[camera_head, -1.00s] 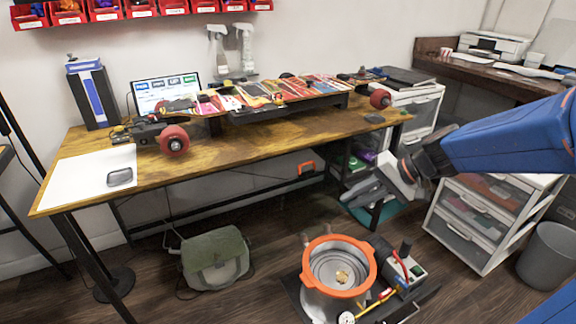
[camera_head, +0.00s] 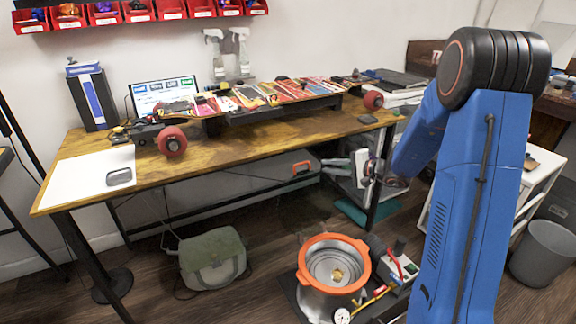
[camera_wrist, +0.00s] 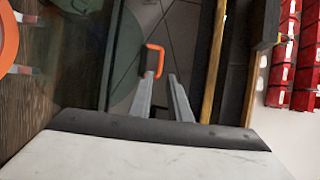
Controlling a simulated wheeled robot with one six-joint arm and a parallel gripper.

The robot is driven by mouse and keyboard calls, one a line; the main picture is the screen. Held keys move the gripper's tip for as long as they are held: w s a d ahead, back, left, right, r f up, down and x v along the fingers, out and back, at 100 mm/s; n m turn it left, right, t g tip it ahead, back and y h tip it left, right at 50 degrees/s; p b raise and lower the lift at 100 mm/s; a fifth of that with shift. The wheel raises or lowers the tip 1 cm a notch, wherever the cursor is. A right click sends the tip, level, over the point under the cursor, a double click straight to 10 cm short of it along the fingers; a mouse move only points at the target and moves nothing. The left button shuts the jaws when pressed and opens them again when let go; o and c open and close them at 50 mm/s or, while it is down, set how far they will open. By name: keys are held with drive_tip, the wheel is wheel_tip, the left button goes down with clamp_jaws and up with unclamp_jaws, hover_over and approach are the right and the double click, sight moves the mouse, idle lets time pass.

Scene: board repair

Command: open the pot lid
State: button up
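The pot (camera_head: 325,300) is a metal vessel with a wide orange rim, standing on a dark base on the floor. I see into its stepped metal interior, with a small brass-coloured piece in the middle. I cannot tell whether a clear lid covers it. An orange arc, probably its rim, shows at the left edge of the wrist view (camera_wrist: 8,40). My gripper (camera_head: 326,170) is under the table's right part, above and behind the pot and apart from it.
A wooden table (camera_head: 240,150) carries a skateboard and laptop. A green bag (camera_head: 212,260) lies left of the pot. Hoses and fittings (camera_head: 385,270) crowd its right side.

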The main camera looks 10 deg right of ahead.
drive_tip(key=x, duration=1.7)
drive_tip(key=shift+w, duration=0.25)
drive_tip(key=shift+a+f, duration=0.15)
clamp_jaws()
